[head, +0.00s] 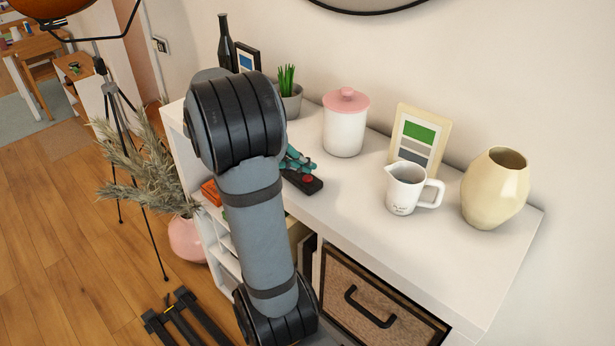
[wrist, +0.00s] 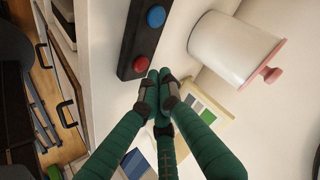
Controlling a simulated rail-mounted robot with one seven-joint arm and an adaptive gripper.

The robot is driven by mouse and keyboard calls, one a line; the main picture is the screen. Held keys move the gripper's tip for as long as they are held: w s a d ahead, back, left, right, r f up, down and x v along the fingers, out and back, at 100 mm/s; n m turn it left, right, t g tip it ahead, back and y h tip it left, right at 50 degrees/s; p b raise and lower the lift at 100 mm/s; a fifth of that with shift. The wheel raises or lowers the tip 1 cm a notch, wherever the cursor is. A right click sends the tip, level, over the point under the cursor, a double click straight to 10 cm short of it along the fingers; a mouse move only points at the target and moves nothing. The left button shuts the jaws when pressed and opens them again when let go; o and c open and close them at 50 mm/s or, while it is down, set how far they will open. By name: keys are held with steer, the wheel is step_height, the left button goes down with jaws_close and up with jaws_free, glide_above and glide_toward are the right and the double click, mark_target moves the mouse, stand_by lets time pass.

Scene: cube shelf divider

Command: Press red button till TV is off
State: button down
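A black control box (head: 303,184) lies on the white shelf top, with a red button (head: 309,178) on it. In the wrist view the box (wrist: 134,42) shows the red button (wrist: 139,63) at its near end and a blue button (wrist: 156,16) farther along. My gripper (head: 300,163) has teal fingers and is over the box in the head view, partly hidden by my arm. In the wrist view my gripper (wrist: 158,76) has its fingertips together, empty, just right of and below the red button. I cannot tell whether they touch the box. No TV is in view.
On the shelf top (head: 345,215) stand a pink-lidded jar (head: 345,130), a potted plant (head: 288,98), a dark bottle (head: 226,45), a picture frame (head: 415,138), a white mug (head: 406,190) and a cream vase (head: 492,192). The wall is close behind. The front strip is clear.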

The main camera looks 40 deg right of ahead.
mark_target(305, 178)
steer(key=shift+f+b, duration=0.9)
steer(key=shift+b, duration=0.8)
stand_by(1.0)
steer(key=shift+r, duration=0.1)
steer(key=shift+r+p, duration=0.35)
steer(key=shift+r, duration=0.45)
steer(key=shift+r+p, duration=1.4)
steer(key=shift+r, duration=1.1)
